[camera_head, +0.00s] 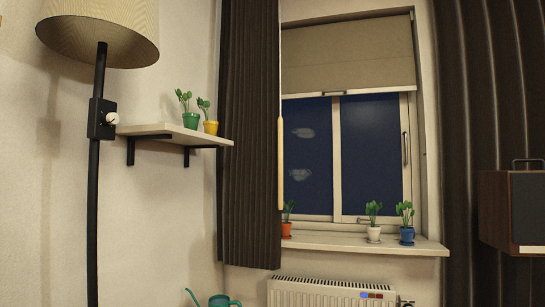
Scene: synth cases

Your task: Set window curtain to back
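A dark pleated window curtain hangs in two panels. The left panel (250,130) covers the wall and the left edge of the window. The right panel (470,130) hangs right of the window, partly behind a brown box. A thin rod with a pale yellow handle (281,165) hangs at the inner edge of the left panel. The window (370,150) shows dark blue glass between the panels, with a beige blind (350,60) covering its upper part. The tops of both panels are out of frame. My gripper is not in view.
A floor lamp (94,200) and a wall shelf (170,131) with two potted plants stand at left. Several pots stand on the window sill (335,243) above a radiator (320,291). A brown box (512,210) is at right, a teal watering can (218,301) below.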

